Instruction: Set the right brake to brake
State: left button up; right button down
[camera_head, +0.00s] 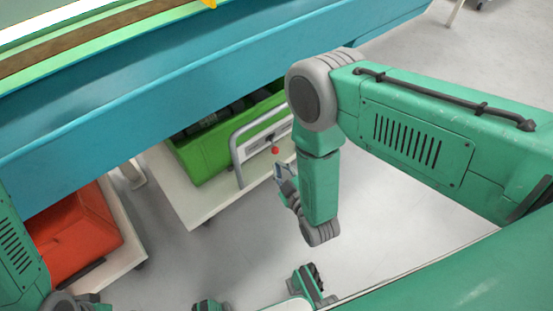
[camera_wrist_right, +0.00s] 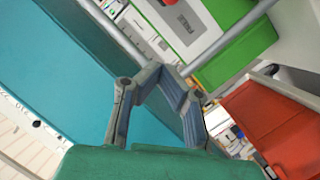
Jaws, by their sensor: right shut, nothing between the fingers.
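The brake shows in the head view as a small red knob (camera_head: 275,150) at a pale panel (camera_head: 262,141) on the cart's end, inside a grey tubular handle (camera_head: 236,150). My right gripper (camera_head: 280,171) is just below the knob in the picture, apart from it as far as I can see. In the right wrist view my right gripper (camera_wrist_right: 160,70) is shut and empty, its fingertips together. A pale panel with a grey plate (camera_wrist_right: 186,22) lies beyond them.
A green bin (camera_head: 195,160) stands on a white cart (camera_head: 165,185). A red bin (camera_head: 75,238) is on another cart at left. A long blue beam (camera_head: 130,110) crosses above the carts. Grey floor (camera_head: 240,235) is clear before the carts.

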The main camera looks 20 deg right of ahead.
aim_at(275, 150)
jog(key=w+d+f+b, duration=0.1)
jog(key=w+f+b, duration=0.4)
jog(key=w, duration=0.4)
jog(key=shift+w+b, duration=0.25)
jog(key=shift+b, duration=0.1)
